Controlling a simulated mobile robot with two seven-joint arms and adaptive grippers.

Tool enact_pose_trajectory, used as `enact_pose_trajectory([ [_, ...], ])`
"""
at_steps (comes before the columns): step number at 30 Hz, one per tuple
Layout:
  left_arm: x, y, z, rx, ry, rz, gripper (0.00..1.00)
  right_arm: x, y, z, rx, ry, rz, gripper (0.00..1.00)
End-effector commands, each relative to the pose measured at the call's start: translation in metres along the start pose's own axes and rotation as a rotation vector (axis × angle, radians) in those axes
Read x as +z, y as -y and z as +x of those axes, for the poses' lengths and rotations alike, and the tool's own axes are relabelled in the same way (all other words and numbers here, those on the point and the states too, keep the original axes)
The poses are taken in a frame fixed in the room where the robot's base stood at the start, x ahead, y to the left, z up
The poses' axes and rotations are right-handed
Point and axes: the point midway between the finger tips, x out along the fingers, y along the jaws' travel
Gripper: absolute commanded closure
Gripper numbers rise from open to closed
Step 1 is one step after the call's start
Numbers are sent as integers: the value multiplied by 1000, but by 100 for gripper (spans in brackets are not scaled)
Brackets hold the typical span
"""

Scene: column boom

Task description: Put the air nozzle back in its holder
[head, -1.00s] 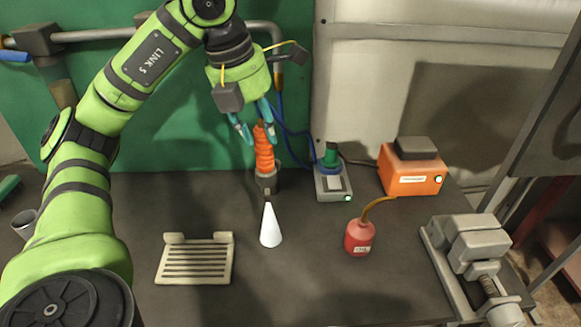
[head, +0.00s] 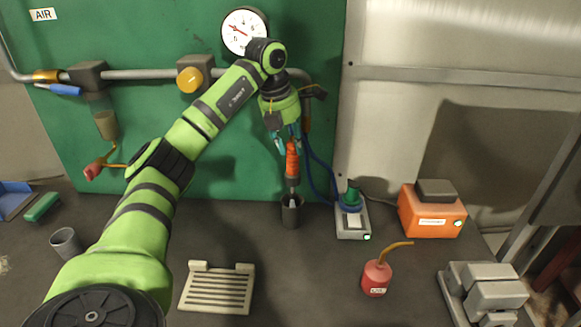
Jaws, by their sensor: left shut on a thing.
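The air nozzle (head: 292,160) has an orange ribbed grip and a narrow dark lower end. It hangs upright, tip down, near the green back panel. My left gripper (head: 287,141) is shut on the top of the orange grip, which its fingers partly hide. A dark round cup (head: 291,215), apparently the holder, stands on the bench directly below. The nozzle's lower end is at the cup's mouth in the picture, with a small pale patch there; how deep it sits I cannot tell. My right gripper is not in view.
Blue hose (head: 318,170) loops right of the nozzle. A small device (head: 353,222) with a green top stands close right. An orange box (head: 432,210), red oil can (head: 376,278) and vise (head: 485,290) lie farther right. A slotted plate (head: 218,288) is in front.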

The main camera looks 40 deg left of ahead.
Motion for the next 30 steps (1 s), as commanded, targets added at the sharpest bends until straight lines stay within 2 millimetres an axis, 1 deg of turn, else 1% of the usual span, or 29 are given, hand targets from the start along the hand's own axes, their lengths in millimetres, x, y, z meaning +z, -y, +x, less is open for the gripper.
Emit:
enact_pose_trajectory([
  [1, -3, -1, 10, 0, -2, 0, 100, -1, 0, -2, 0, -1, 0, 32],
  [4, -8, -1, 26, -1, -1, -1, 100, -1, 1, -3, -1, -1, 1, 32],
  [6, -10, -1, 34, -1, 1, -2, 100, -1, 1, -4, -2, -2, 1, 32],
  [11, -13, -1, 46, -1, 2, -1, 100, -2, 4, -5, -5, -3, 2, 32],
  [15, -19, -2, 66, -1, 0, -2, 100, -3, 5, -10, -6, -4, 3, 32],
  [18, -22, -3, 76, -1, 3, -2, 100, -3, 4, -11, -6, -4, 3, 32],
  [30, -23, -3, 83, -1, 4, -2, 100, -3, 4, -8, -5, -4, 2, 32],
])
